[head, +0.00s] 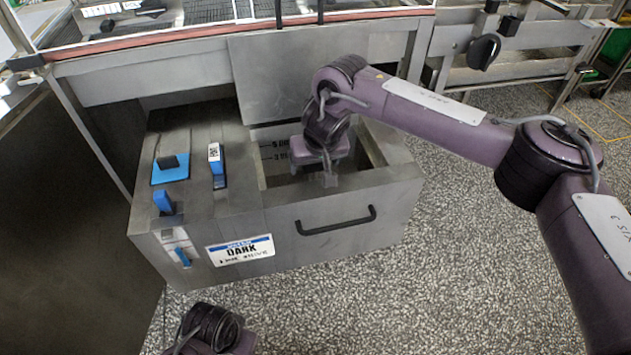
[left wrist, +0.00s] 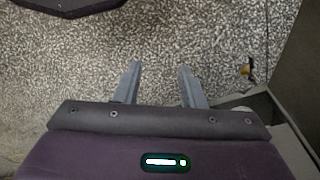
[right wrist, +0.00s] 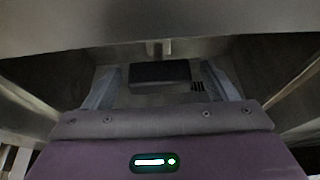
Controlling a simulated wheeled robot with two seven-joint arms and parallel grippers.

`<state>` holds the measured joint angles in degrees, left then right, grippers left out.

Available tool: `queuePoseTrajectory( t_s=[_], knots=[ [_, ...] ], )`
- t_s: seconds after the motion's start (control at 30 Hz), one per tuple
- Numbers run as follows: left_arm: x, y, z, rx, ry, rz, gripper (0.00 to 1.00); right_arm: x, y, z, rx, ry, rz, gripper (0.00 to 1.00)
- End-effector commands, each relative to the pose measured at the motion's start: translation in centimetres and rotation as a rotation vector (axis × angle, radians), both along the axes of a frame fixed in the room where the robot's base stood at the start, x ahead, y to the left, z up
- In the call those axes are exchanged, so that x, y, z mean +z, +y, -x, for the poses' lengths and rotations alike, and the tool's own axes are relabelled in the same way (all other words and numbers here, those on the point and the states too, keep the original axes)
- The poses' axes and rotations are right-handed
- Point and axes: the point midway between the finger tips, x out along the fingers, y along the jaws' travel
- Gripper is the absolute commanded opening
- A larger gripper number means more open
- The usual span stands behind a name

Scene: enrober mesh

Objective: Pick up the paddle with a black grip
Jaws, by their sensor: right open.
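My right gripper (head: 327,180) points down into the open tank of the steel cabinet (head: 330,245). In the right wrist view its fingers (right wrist: 163,88) are spread apart. A black block (right wrist: 160,74) shows between and beyond them, inside the tank; it looks like the paddle's black grip, but I cannot be sure. No contact with it shows. In the head view my right wrist hides that part of the tank. My left gripper (left wrist: 160,85) is open and empty above the speckled floor; only part of the left arm shows at the bottom of the head view.
The cabinet top left of the tank carries a blue pad with a black piece (head: 168,163) and a blue piece with a white label (head: 217,165). A "DARK" sign (head: 240,250) and a black bar handle (head: 336,220) are on its front. A steel machine (head: 290,75) stands behind.

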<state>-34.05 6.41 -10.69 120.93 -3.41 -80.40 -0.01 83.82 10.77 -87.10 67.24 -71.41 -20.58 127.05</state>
Motion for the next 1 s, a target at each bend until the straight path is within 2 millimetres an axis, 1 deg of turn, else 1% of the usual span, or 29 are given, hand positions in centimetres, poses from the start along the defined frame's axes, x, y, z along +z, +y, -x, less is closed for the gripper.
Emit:
queuePoseTrajectory(
  t_s=[0.03, 0.13, 0.4, 0.73, 0.77, 1.0],
  knots=[
    [0.3, 0.0, 0.1, -0.002, 0.001, 0.0, 0.36, -0.8, 0.0, -0.3, -0.002, 0.001, 0.002, 0.8],
    [1.0, 0.0, 0.3, -0.004, 0.004, -0.001, 0.36, -1.6, 0.2, -0.6, -0.001, 0.0, 0.0, 0.8],
    [1.3, 0.0, 0.3, -0.005, 0.005, -0.002, 0.36, -1.8, 0.2, -0.7, 0.0, -0.001, 0.0, 0.8],
    [1.3, 0.0, 0.3, -0.005, 0.005, -0.002, 0.36, -1.7, 0.2, -0.7, -0.001, -0.001, -0.001, 0.37],
    [1.3, 0.0, 0.3, -0.004, 0.005, -0.002, 0.36, -1.7, 0.2, -0.7, -0.001, -0.002, -0.002, 0.34],
    [1.3, 0.0, 0.3, -0.004, 0.005, -0.002, 0.36, -1.6, 0.2, -0.7, -0.001, -0.002, -0.002, 0.34]
  ],
)
